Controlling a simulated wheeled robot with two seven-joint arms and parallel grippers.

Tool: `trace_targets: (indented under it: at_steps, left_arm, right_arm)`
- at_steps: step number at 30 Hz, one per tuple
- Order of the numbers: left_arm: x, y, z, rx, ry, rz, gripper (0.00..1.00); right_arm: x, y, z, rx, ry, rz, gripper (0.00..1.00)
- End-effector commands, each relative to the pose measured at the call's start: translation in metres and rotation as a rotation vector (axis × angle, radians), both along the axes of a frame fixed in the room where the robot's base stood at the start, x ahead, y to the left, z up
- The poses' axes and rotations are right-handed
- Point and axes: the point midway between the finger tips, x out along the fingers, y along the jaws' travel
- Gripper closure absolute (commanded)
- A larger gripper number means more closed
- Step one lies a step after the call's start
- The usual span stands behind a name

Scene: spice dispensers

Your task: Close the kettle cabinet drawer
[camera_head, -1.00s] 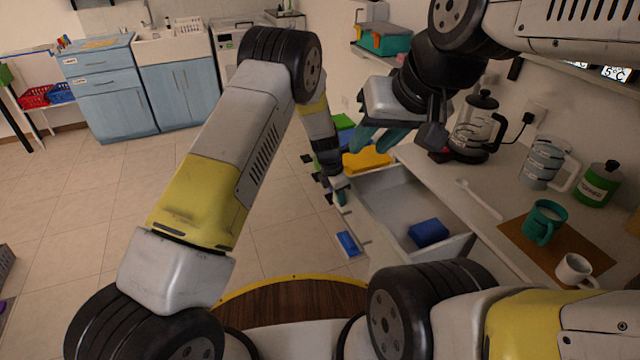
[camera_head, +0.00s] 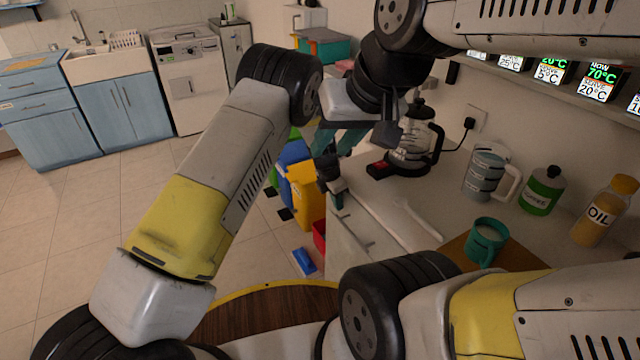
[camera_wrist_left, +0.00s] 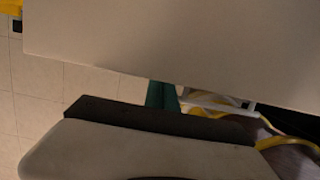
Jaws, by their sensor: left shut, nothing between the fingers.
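The kettle (camera_head: 412,145) stands on its base on the white counter at the right in the head view. The white kettle cabinet (camera_head: 347,248) is below the counter. Its drawer no longer sticks out, and its inside is not visible. My left gripper (camera_head: 337,197) is shut and empty, pointing down beside the cabinet's front edge. In the left wrist view its teal fingers (camera_wrist_left: 161,95) are close to a pale panel (camera_wrist_left: 170,45); contact cannot be told. My right gripper (camera_head: 338,142) is open and empty above the counter's far end, left of the kettle.
A teal mug (camera_head: 486,240), a measuring jug (camera_head: 484,175), a green bottle (camera_head: 541,190) and an oil bottle (camera_head: 604,212) stand on the counter. Coloured bins (camera_head: 308,195) are beyond the cabinet. A blue item (camera_head: 303,261) lies on the floor. The floor at left is clear.

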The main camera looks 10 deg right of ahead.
Motion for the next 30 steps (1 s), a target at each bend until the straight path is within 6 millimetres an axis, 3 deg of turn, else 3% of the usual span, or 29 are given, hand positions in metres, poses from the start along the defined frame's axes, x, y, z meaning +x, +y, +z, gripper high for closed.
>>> trace_targets:
  at_steps: [19,30]
  left_arm:
    - [-0.002,-0.007,0.005,-0.010,-0.005,-0.002,1.00]
    - [-0.004,0.011,0.061,-0.006,-0.005,0.001,1.00]
  right_arm:
    - [0.000,0.000,0.000,0.000,0.000,0.000,0.67]
    - [0.000,0.000,0.000,0.000,0.000,0.000,0.67]
